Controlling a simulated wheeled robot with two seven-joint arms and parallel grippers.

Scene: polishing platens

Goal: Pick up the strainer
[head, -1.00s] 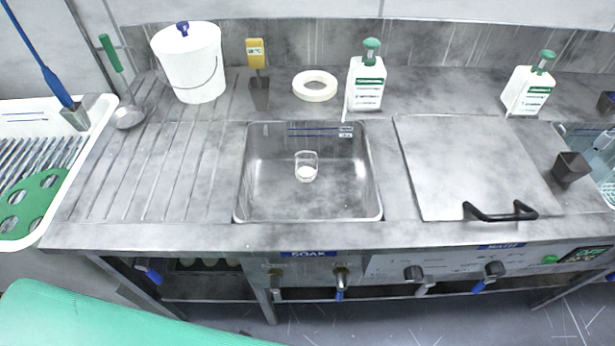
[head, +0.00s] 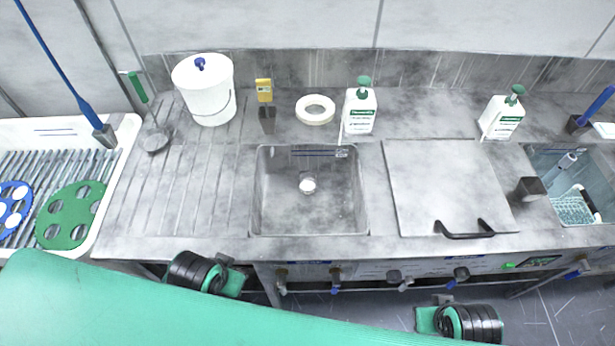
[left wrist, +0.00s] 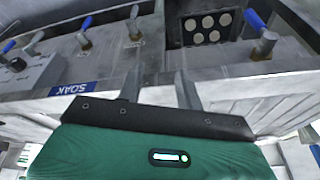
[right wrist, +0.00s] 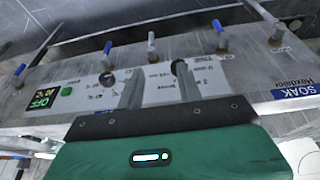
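A round-bowled tool with a green handle, the likely strainer (head: 154,138), leans at the back left of the steel counter in the head view. Its handle points up and left toward the wall. I cannot make out holes in its bowl. My left gripper (left wrist: 158,84) is open and empty in front of the counter, below its front edge. My right gripper (right wrist: 160,78) is open and empty in front of the control panel. Both are well away from the green-handled tool. In the head view only parts of my arms show, and the fingers are hidden.
A white bucket (head: 205,95) stands right of the tool. A white tray (head: 128,128) holds blue and green discs at left. The sink (head: 280,215) has a small pale item inside. A handled lid (head: 450,190) covers the right. The ribbed drainboard (head: 180,205) is clear.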

